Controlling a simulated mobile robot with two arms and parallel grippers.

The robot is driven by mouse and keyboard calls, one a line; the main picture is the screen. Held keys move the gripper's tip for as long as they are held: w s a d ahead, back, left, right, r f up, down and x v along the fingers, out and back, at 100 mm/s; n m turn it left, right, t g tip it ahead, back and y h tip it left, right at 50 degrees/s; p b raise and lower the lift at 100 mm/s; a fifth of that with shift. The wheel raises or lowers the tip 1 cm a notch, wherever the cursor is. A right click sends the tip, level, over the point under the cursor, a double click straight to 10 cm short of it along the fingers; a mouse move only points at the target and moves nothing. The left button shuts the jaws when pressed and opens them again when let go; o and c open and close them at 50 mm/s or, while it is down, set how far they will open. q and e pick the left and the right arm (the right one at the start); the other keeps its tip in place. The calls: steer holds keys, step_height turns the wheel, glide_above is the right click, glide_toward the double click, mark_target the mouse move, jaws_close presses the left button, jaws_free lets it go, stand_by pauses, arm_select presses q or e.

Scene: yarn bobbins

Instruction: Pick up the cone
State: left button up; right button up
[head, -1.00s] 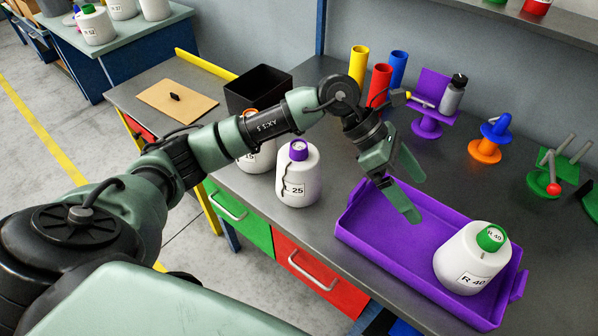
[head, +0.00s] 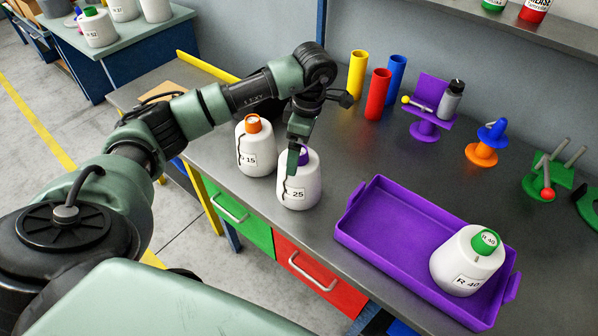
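A white yarn cone (head: 299,190) with a purple top and a label reading 25 stands on the grey workbench. My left gripper (head: 295,165) points down at this cone, and one green finger overlaps its top and upper front. Its other finger is hidden, so I cannot tell how wide it is open or whether it touches the cone. A second white cone (head: 255,155) with an orange top, labelled 15, stands just to the left. A third white cone (head: 464,262) with a green top, labelled R 40, sits in the right end of a purple tray (head: 376,224). My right gripper is out of view.
Yellow, red (head: 377,94) and blue tubes stand behind. A purple stand (head: 429,115) holds a grey bottle, with an orange and blue stand (head: 484,145) and a green stand (head: 546,185) farther right. The tray's left part is empty. More cones stand on a far table.

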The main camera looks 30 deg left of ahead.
arm_select(q)
steer(key=shift+f, duration=0.65)
steer(key=shift+r, duration=0.1)
steer(key=c, duration=1.7)
steer(key=shift+c, duration=0.2)
step_height(320, 180, up, 8)
steer(key=shift+w+f+b, duration=0.1)
steer(key=shift+w+b, duration=0.05)
steer(key=shift+b, duration=0.9)
step_height(320, 180, up, 12)
steer(key=p, duration=0.2)
